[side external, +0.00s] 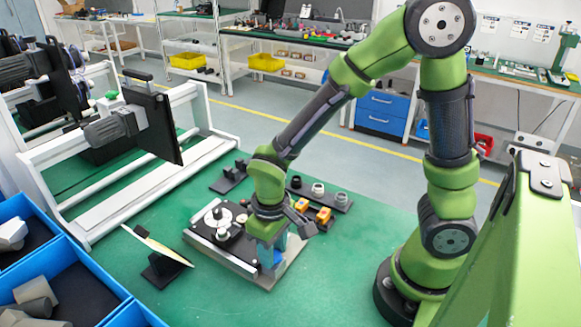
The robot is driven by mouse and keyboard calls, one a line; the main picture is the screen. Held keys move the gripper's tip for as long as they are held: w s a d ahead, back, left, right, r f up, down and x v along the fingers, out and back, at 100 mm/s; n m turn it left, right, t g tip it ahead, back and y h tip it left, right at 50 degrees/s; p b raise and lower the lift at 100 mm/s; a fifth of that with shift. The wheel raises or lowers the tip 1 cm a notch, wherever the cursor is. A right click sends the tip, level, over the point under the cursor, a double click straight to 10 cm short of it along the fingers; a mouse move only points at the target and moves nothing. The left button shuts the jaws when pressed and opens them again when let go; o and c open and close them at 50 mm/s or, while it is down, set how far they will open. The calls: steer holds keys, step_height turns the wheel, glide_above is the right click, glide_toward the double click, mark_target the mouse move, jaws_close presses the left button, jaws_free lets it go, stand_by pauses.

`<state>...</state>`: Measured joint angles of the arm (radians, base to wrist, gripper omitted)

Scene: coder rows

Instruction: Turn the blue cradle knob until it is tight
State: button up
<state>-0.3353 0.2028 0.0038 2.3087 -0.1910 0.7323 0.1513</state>
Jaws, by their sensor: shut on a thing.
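My gripper (272,254) points down at the right part of a grey fixture plate (263,281) on the green table. It is shut on the blue cradle knob (277,259), of which only a little blue shows between and beside the fingers. The fingers and wrist hide most of the knob and its cradle. How tight the knob is cannot be seen. White and black round parts (218,217) sit on the left part of the fixture.
Blue bins (75,262) and a white frame (150,190) are left. The front table is clear.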

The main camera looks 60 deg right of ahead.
steer(key=m, duration=0.4)
steer(key=shift+m, duration=0.4)
steer(key=m, duration=0.5)
steer(key=shift+m, duration=0.3)
steer(key=m, duration=0.5)
steer(key=shift+f, duration=0.1)
steer(key=m, duration=0.4)
steer(key=o, duration=1)
steer(key=shift+o, duration=0.2)
